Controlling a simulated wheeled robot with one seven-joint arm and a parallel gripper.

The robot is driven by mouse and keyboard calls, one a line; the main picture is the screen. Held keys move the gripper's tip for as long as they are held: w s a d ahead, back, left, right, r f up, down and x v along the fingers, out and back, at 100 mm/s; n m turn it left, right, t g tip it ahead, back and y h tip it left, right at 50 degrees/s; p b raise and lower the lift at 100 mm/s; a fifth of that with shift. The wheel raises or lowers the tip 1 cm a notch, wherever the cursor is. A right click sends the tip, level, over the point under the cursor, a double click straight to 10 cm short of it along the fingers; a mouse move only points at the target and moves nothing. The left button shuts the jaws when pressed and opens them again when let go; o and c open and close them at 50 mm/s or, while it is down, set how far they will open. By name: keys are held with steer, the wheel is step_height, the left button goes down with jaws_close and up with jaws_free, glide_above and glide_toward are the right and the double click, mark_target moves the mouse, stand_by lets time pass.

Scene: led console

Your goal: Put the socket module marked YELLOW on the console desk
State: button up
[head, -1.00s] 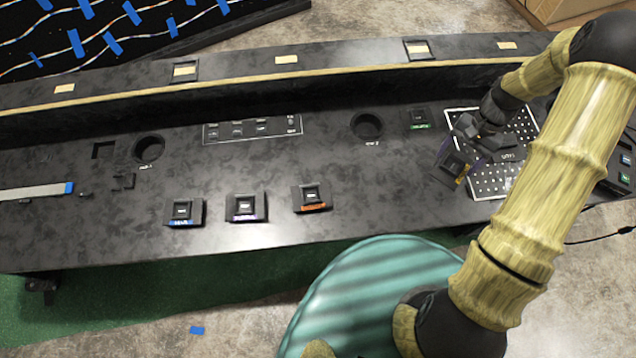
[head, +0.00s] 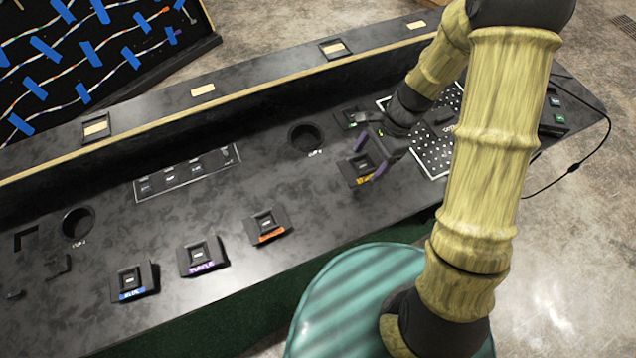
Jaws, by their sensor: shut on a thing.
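The YELLOW socket module (head: 358,170), a black block with a yellow label strip on its front edge, is in the head view right of the centre. My gripper (head: 370,156), with purple-edged fingers, is shut on it from the right and covers part of it. The module looks roughly level at or just above the console desk (head: 320,215); I cannot tell whether it touches the surface. The label's letters are too small to read.
Socket modules with orange (head: 267,226), purple (head: 203,257) and blue (head: 133,282) labels sit in a row to the left. A green-labelled module (head: 347,118) sits behind my gripper. Desk in front is clear.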

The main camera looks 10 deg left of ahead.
mark_target(367, 170)
steer(key=shift+f, duration=2.9)
step_height(367, 170, down, 3)
steer(key=shift+f, duration=0.15)
steer(key=shift+w+f, duration=0.1)
steer(key=shift+f, duration=0.4)
steer(key=shift+s, duration=0.2)
steer(key=o, duration=0.9)
steer(key=shift+o, duration=0.4)
steer(key=shift+w, duration=0.1)
